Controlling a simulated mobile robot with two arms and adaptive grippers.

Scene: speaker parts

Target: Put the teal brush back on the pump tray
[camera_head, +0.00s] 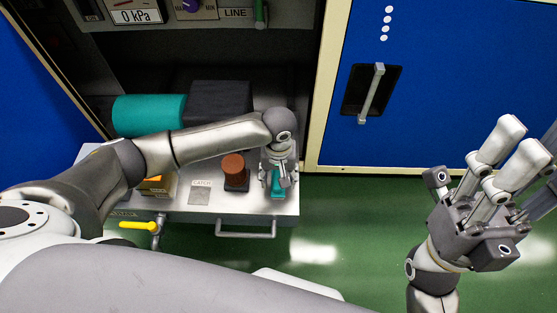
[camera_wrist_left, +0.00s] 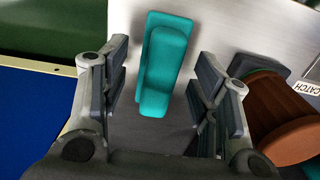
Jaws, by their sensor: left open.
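The teal brush (camera_head: 278,187) lies on the right end of the grey metal pump tray (camera_head: 250,205). In the left wrist view the brush (camera_wrist_left: 163,65) is a long teal block with a raised narrower part, on the pale tray surface (camera_wrist_left: 225,30). My left gripper (camera_head: 279,178) is open just above it. Its fingers (camera_wrist_left: 160,95) stand on either side of the brush, with gaps on both sides. My right gripper (camera_head: 518,145) is raised over the green floor at the right, its fingers apart and empty.
A brown cylinder on a dark base (camera_head: 234,170) stands close left of my left gripper. A plate marked CATCH (camera_head: 201,193) and a yellow-orange block (camera_head: 157,185) are further left. A teal cylinder (camera_head: 148,115) and a black block (camera_head: 218,102) lie behind. A blue cabinet door (camera_head: 440,90) stands right.

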